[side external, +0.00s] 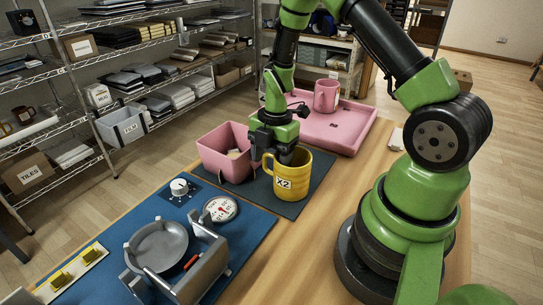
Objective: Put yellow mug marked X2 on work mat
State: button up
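The yellow mug marked X2 (298,184) stands upright, its label facing the camera. My gripper (272,160) is pointed down at the mug's left rim. One finger appears to reach into the mug's opening and the other seems to be outside its left wall. Whether the fingers press on the wall cannot be told. A blue mat (250,238) lies at the lower left with a press fixture on it.
The pink bin (215,158) stands left of my gripper. A pink tray (345,128) with a pink mug (326,96) is behind. The fixture (205,270), a round dial (220,208) and a knob (179,187) occupy the blue mat. Bare wood (315,235) lies right of the mats.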

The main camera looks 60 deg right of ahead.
notch_tip(320, 180, up, 12)
jog(key=d, duration=0.1)
jog(key=s+a+r+m+t, duration=0.7)
jog(key=s+a+r+m, duration=0.4)
jog(key=m, duration=1.1)
jog(key=shift+s+a+r+y, duration=0.15)
jog(key=shift+s+r+y, duration=0.15)
jog(key=shift+s+r, duration=1.15)
jog(key=shift+w+r, duration=0.1)
jog(key=shift+w, duration=0.05)
